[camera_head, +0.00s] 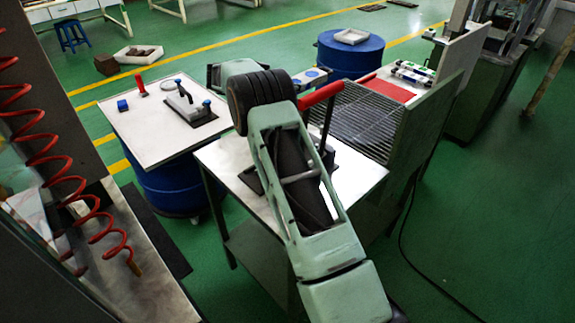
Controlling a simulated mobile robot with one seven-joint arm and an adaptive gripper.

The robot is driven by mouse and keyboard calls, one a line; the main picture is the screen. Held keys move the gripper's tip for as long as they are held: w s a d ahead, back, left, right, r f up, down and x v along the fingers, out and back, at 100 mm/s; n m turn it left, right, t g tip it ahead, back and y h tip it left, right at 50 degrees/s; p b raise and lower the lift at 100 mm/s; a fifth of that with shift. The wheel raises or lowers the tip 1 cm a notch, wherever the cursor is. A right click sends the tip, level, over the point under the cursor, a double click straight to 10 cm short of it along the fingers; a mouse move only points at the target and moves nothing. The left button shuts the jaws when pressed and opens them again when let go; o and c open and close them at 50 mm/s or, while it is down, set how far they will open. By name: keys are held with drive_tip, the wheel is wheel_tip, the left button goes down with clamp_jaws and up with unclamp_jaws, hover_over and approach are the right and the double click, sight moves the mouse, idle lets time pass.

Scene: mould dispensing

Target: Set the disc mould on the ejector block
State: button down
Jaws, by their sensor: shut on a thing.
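I cannot make out my gripper; my pale green arm crosses the middle of the view and its black elbow covers what is behind it. I cannot pick out the disc mould with certainty. A grey metal block with upright posts (184,107) stands on a dark mat on the left table; it may be the ejector block, but I cannot be sure. A pale ring (171,85) lies behind it. A pale piece with round blue spots (311,77) shows just right of my elbow; I cannot tell what it is.
The left table (140,141) also holds a small blue block (122,105) and a red-handled item (140,86). A red lever (321,95) rises by the middle table (352,180). A ribbed rack (360,120) stands behind it. A coiled red hose (45,165) hangs at left.

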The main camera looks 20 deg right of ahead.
wheel_tip(320, 180, down, 3)
drive_tip(key=shift+f+b, duration=0.15)
drive_tip(key=shift+b, duration=0.5)
drive_tip(key=s+a+f, duration=0.2)
drive_tip(key=s+f, duration=0.1)
drive_tip(key=s+a+f, duration=0.2)
drive_tip(key=s, duration=0.2)
drive_tip(key=s+a+f+p, duration=0.1)
drive_tip(key=s+a+f, duration=0.1)
drive_tip(key=s+f, duration=0.1)
drive_tip(key=shift+s+f, duration=0.3)
drive_tip(key=shift+s, duration=0.35)
drive_tip(key=shift+s+a+f, duration=0.2)
drive_tip(key=shift+s+f, duration=0.25)
drive_tip(key=shift+f, duration=0.15)
drive_tip(key=shift+f+p, duration=0.35)
drive_tip(key=shift+f, duration=1.2)
drive_tip(key=shift+f, duration=0.1)
drive_tip(key=shift+f, duration=0.1)
drive_tip(key=c, duration=0.9)
unclamp_jaws()
drive_tip(key=shift+s+a+f, duration=0.1)
drive_tip(key=shift+f, duration=0.05)
